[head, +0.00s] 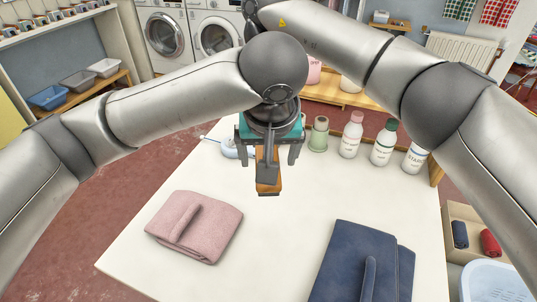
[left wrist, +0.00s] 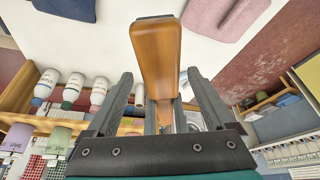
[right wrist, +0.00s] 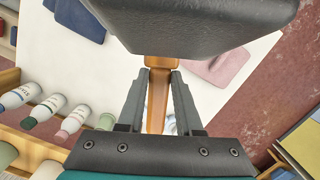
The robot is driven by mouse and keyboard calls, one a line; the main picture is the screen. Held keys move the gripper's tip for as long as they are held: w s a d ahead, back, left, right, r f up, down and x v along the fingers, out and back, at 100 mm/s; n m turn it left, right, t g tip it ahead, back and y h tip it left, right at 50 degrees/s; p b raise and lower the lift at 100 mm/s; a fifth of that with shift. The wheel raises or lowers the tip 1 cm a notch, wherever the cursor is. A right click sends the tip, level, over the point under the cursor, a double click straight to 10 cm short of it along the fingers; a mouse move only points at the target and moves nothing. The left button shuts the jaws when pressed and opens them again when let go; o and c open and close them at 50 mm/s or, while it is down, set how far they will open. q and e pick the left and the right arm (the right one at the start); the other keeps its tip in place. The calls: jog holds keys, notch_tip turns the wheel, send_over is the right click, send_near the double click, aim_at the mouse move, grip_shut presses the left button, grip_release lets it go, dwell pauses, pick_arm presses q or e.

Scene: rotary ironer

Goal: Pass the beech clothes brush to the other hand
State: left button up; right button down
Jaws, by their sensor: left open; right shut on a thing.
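My right gripper (right wrist: 160,75) is shut on the slim wooden handle (right wrist: 157,105) in the right wrist view; the dark brush head (right wrist: 195,25) fills the top there. My left gripper (head: 268,163) is open, with one finger on each side of the brush. In the left wrist view the wooden back (left wrist: 157,55) lies between its spread fingers, apart from both. The right fingers are mostly hidden in the head view.
A pink folded cloth (head: 195,228) and a navy folded cloth (head: 350,262) lie on the white table (head: 270,255). Several bottles (head: 382,143) stand along its far right edge. A white-blue object (head: 230,150) is partly hidden behind the grippers. The table between the cloths is clear.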

pick_arm(q)
jog(key=shift+d, duration=0.1)
grip_shut()
pick_arm(e)
jog(key=c, duration=0.5)
grip_release()
